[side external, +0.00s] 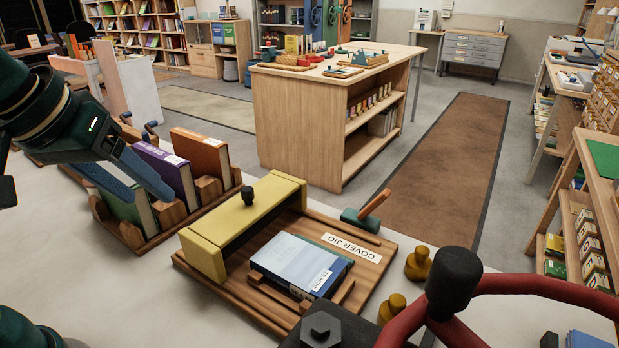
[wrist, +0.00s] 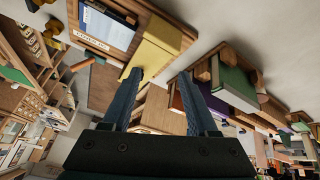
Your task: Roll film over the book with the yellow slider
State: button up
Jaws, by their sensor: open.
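The yellow slider (side external: 235,225) spans the left end of the wooden cover jig (side external: 375,250), with a black knob (side external: 247,195) on its top. The slider also shows in the wrist view (wrist: 160,45). The blue-covered book (side external: 300,262) lies flat on the jig, right of the slider; it shows in the wrist view (wrist: 105,28). No film is clearly distinguishable from the cover. My gripper (side external: 153,196) is open and empty, above the book rack and left of the slider. In the wrist view its fingers (wrist: 160,75) are apart, with the slider beyond them.
A wooden rack (side external: 165,235) with green, purple and orange books stands left of the jig, under my gripper. A teal tool with a wooden handle (side external: 365,215) sits at the jig's back edge. Brass knobs (side external: 418,263) and a red wheel (side external: 570,290) are at right.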

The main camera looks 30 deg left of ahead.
jog(key=w+r+n, duration=0.2)
jog(key=w, duration=0.3)
jog(key=n+g+y, duration=0.2)
send_over(247, 189)
jog(key=s+d, duration=0.2)
jog(key=f, duration=0.6)
jog(key=shift+w+a+f, duration=0.15)
jog(key=shift+a+f, duration=0.05)
jog(key=shift+f, duration=0.1)
jog(key=shift+f+g, duration=0.35)
jog(key=shift+g, duration=0.05)
jog(key=shift+x, duration=2.35)
grip_shut()
jog(key=shift+r, duration=0.1)
